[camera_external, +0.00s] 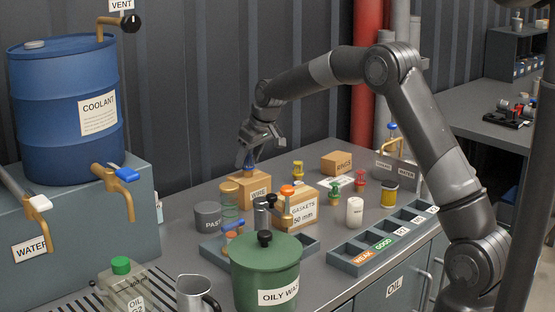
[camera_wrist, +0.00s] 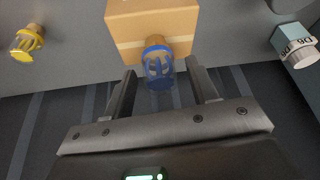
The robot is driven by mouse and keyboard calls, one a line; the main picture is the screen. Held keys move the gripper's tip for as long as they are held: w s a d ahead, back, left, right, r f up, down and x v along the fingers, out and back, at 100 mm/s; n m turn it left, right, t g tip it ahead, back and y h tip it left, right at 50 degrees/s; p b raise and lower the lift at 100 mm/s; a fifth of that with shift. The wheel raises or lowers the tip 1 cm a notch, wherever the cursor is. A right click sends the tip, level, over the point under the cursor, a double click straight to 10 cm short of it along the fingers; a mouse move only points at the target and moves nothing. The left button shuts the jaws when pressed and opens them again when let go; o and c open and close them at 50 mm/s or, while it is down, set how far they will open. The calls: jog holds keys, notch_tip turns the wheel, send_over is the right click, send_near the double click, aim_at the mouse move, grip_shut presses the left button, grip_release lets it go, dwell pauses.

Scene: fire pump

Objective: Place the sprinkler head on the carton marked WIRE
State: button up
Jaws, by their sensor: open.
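A blue sprinkler head (camera_external: 249,160) stands upright on the carton marked WIRE (camera_external: 258,193), under my gripper (camera_external: 251,149). In the wrist view the blue sprinkler head (camera_wrist: 158,66) has a brass base near the edge of the cardboard carton (camera_wrist: 148,20). My gripper (camera_wrist: 163,88) is open, one finger on each side of the head, with visible gaps between them. Other heads of similar shape are a yellow one (camera_external: 298,168), a red one (camera_external: 360,181), a green one (camera_external: 334,191) and an orange one (camera_external: 287,191) on the GASKETS carton.
The GASKETS carton (camera_external: 300,208) stands close right of the WIRE carton. The green OILY WASTE bin (camera_external: 265,272) is in front. A sorting tray (camera_external: 385,240) lies at front right.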

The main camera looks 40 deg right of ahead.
jog(key=s+a+r, duration=0.1)
jog(key=s+r, duration=1.4)
jog(key=r, duration=0.1)
jog(key=s+a+f+m, duration=0.1)
jog(key=s+f, duration=0.1)
jog(key=s, duration=1.4)
jog(key=s+a+f+t, duration=0.1)
jog(key=s+a+f, duration=0.1)
jog(key=s, duration=1.5)
jog(key=shift+m+h, duration=0.4)
jog(key=shift+s, duration=0.1)
